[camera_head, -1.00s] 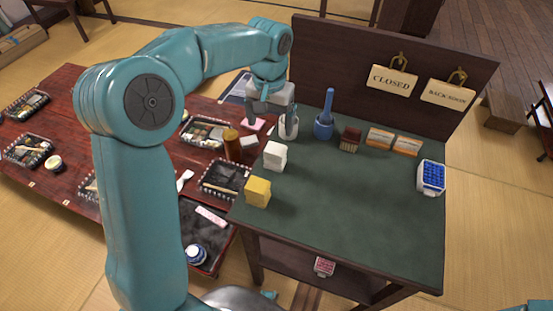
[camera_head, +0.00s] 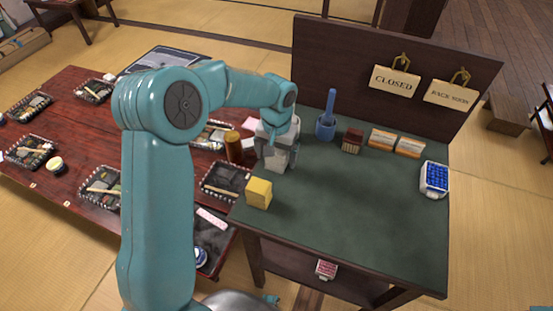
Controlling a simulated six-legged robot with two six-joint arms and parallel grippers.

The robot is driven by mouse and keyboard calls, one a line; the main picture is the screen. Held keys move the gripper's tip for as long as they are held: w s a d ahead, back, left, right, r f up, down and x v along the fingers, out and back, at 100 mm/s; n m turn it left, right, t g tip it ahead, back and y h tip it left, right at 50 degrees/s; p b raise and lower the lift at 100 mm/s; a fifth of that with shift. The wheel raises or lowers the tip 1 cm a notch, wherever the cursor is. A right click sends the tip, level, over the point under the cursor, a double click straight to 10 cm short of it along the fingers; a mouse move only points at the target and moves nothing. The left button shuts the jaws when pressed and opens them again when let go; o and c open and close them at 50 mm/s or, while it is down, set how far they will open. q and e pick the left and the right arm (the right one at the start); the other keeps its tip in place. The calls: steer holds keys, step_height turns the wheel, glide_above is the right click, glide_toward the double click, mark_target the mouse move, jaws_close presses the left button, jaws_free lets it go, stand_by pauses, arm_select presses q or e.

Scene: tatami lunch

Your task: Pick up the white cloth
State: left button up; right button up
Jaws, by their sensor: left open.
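The white cloth (camera_head: 278,161), a small folded block, stands near the left edge of the dark green tabletop (camera_head: 350,200), behind a yellow folded cloth (camera_head: 259,193). My left gripper (camera_head: 277,157) points down at the white cloth, with its open fingers around or just in front of it. The gripper hides the cloth's upper part. I cannot tell whether the fingers touch it. My right gripper is not in view.
A blue holder (camera_head: 325,128), a brown brush (camera_head: 352,140) and two wooden-backed brushes (camera_head: 382,138) line the back of the tabletop. A blue-topped white box (camera_head: 434,178) is at the right. The tabletop's middle is clear.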

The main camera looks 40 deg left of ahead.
arm_select(q)
steer(key=c, duration=1)
steer(key=shift+c, duration=0.2)
step_height(320, 180, up, 20)
steer(key=p, duration=0.2)
steer(key=shift+p, duration=0.3)
